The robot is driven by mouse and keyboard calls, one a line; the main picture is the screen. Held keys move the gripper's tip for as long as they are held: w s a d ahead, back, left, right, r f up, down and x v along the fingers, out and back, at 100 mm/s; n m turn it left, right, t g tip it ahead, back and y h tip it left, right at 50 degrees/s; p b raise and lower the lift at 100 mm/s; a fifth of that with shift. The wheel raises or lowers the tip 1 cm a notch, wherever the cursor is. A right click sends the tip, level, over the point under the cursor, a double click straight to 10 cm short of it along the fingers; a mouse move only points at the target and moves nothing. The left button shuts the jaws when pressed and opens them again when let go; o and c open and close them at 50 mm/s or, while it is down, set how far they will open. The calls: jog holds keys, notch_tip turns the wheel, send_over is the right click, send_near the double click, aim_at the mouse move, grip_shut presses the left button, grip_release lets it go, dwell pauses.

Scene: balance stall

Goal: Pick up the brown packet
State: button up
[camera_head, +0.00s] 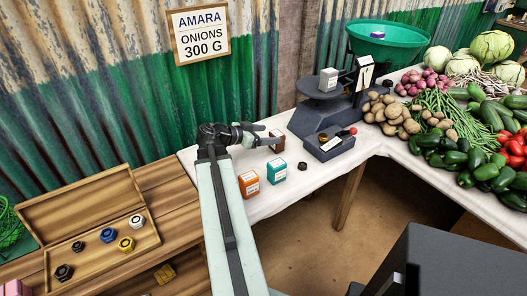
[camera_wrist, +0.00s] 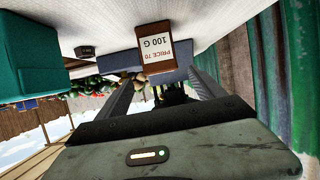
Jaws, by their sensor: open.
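The brown packet (camera_head: 279,141) stands on the white-covered table, just beyond my gripper's fingertips and partly hidden by them. My gripper (camera_head: 268,135) is open and empty, reaching low over the table from the left. In the wrist view the fingers of my gripper (camera_wrist: 162,77) are spread wide, with the packet apparently just past their tips.
An orange packet (camera_head: 249,184), a teal packet (camera_head: 277,171) and a small dark weight (camera_head: 302,166) stand nearer. A dark scale (camera_head: 324,116) with a green pan (camera_head: 388,38) stands to the right, before vegetables. A wooden box (camera_head: 100,218) of weights lies left.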

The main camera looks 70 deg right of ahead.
aim_at(283, 134)
jog(key=shift+s+d+r+m, duration=0.15)
jog(key=shift+s+d+m, duration=0.15)
jog(key=shift+s+d, duration=0.2)
jog(key=shift+b+x, duration=0.45)
jog(key=shift+x, duration=0.75)
jog(key=d+f, duration=0.1)
jog(key=s+d+b, duration=0.1)
jog(key=d+f+b, duration=0.1)
jog(key=shift+s+d+f, duration=0.35)
jog(key=shift+s+f, duration=0.05)
jog(key=shift+s+d, duration=0.1)
jog(key=shift+d, duration=0.05)
jog(key=shift+r, duration=0.1)
jog(key=c, duration=1.6)
jog(key=shift+o, duration=0.2)
notch_tip(283, 134, up, 10)
jog(key=p, duration=0.9)
jog(key=shift+p, duration=0.4)
